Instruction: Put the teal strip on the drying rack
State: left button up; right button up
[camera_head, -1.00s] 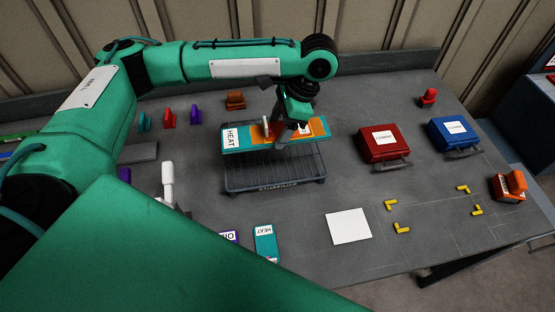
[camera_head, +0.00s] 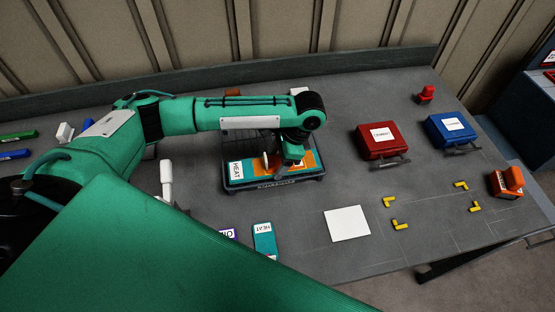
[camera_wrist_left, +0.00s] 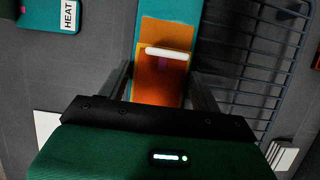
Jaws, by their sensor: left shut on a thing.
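The teal strip (camera_head: 236,180) has a white HEAT label at its left end and an orange patch near its middle. My left gripper (camera_head: 284,172) is shut on it from above. In the left wrist view the strip (camera_wrist_left: 170,10) runs between the two fingers, with a white bar across its orange part. The dark wire drying rack (camera_head: 312,178) is under the strip, which lies level along its front part. I cannot tell whether the strip touches the wires. The rack's wires (camera_wrist_left: 265,65) show beside the strip in the wrist view. My right gripper is not in view.
A second teal HEAT piece (camera_head: 264,238) lies in front of the rack. A white square (camera_head: 347,224) and yellow corner marks (camera_head: 400,225) lie to the right. Red (camera_head: 377,140) and blue (camera_head: 451,130) cases stand farther right. A white-handled tool (camera_head: 166,178) stands left of the rack.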

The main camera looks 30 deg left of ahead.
pick_arm(q)
jog(key=shift+f, duration=0.4)
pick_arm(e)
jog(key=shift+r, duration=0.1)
pick_arm(q)
jog(key=o, duration=1.2)
jog(key=shift+f, duration=0.1)
jog(key=shift+c, duration=0.2)
jog(key=shift+o, duration=0.2)
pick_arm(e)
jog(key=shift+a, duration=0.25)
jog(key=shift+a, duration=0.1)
